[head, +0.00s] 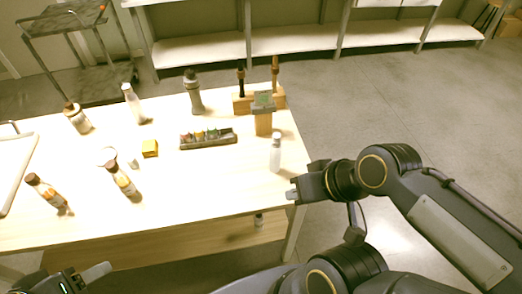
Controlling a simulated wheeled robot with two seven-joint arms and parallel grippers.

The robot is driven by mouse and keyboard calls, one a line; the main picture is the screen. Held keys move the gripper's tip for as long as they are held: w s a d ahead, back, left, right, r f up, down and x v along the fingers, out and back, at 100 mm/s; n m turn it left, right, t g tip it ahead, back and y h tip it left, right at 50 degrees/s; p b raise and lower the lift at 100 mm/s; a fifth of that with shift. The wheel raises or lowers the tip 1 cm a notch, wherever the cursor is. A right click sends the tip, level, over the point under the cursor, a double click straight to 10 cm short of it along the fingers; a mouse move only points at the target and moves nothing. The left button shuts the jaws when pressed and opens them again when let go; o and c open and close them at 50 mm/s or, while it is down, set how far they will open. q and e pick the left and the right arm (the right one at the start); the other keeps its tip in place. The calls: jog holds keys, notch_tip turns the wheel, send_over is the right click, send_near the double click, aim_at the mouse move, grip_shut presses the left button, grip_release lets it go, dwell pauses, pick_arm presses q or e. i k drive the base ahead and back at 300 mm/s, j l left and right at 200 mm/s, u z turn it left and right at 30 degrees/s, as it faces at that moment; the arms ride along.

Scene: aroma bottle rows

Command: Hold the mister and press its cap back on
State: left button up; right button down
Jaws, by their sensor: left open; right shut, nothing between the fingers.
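A slim white bottle (275,155) stands upright near the table's right edge. I cannot tell for sure which is the mister. A small white piece (133,163), perhaps a cap, is on the table left of centre; it is too small to be sure. My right gripper (294,190) is shut and empty at the right table edge, just below and right of the slim bottle, apart from it. My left gripper (88,279) is open at the bottom left, below the table's front edge, partly cut off.
Brown-capped bottles (121,180) stand at the front left, with a yellow box (150,148) further back. A dark tray (208,144) of small coloured items lies at the centre. The front middle tabletop is clear.

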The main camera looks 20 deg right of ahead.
aim_at(275, 152)
jog(key=j+z, duration=0.1)
jog(key=z, duration=0.6)
jog(key=j+z, duration=0.15)
jog(key=z, duration=0.2)
jog(key=k+j+z, duration=0.1)
jog(key=j+z, duration=0.2)
jog(key=j, duration=0.15)
jog(key=k+j+z, duration=0.2)
jog(key=j+z, duration=0.15)
jog(key=k+j+z, duration=0.3)
jog(key=k+j, duration=0.15)
jog(key=j, duration=0.2)
jog(key=k+j, duration=0.2)
jog(key=k+j+z, duration=0.1)
jog(key=j, duration=0.35)
jog(key=i, duration=0.45)
